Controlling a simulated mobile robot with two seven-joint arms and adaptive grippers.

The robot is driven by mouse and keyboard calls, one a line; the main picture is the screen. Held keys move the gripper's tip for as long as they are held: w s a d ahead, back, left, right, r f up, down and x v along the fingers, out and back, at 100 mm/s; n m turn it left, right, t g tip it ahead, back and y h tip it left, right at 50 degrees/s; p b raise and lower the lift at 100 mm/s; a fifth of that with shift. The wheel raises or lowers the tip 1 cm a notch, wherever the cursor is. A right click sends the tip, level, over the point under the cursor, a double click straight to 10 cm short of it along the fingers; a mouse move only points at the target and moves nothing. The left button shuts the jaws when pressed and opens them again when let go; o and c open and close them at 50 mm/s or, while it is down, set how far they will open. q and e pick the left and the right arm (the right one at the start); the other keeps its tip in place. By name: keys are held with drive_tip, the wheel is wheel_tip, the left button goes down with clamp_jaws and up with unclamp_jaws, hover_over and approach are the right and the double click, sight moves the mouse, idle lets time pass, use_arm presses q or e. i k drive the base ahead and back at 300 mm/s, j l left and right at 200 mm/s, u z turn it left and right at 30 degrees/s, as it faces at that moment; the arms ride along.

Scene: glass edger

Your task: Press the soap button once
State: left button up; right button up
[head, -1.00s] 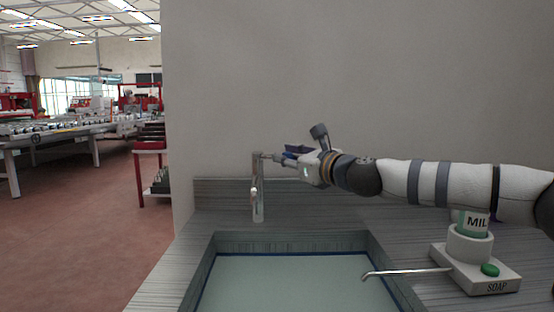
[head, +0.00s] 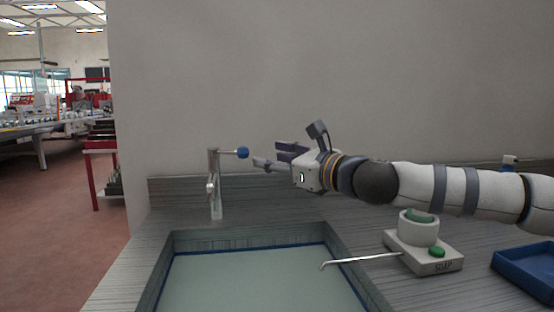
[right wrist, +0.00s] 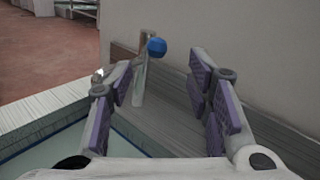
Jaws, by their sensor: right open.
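The soap dispenser (head: 423,255) is a white block marked SOAP on the counter right of the sink, with a round cup and a thin spout reaching over the basin. My right gripper (head: 266,156) is open and empty, pointing left above the back of the sink, away from the button. In the right wrist view my right gripper (right wrist: 158,105) has its purple-padded fingers spread, with the tap beyond them. My left gripper is not in view.
The tap (head: 215,185) stands behind the sink, with a blue knob (head: 243,152) close to my right fingertips. The sink basin (head: 255,280) is in front. A blue tray (head: 525,273) lies right of the dispenser. My right arm passes above and behind the dispenser.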

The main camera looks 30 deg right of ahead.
sight(436, 251)
drive_tip(key=k+l, duration=0.1)
drive_tip(key=k, duration=0.4)
drive_tip(key=k+l, duration=0.15)
drive_tip(key=k, duration=0.35)
drive_tip(key=k+l, duration=0.1)
drive_tip(key=k, duration=0.4)
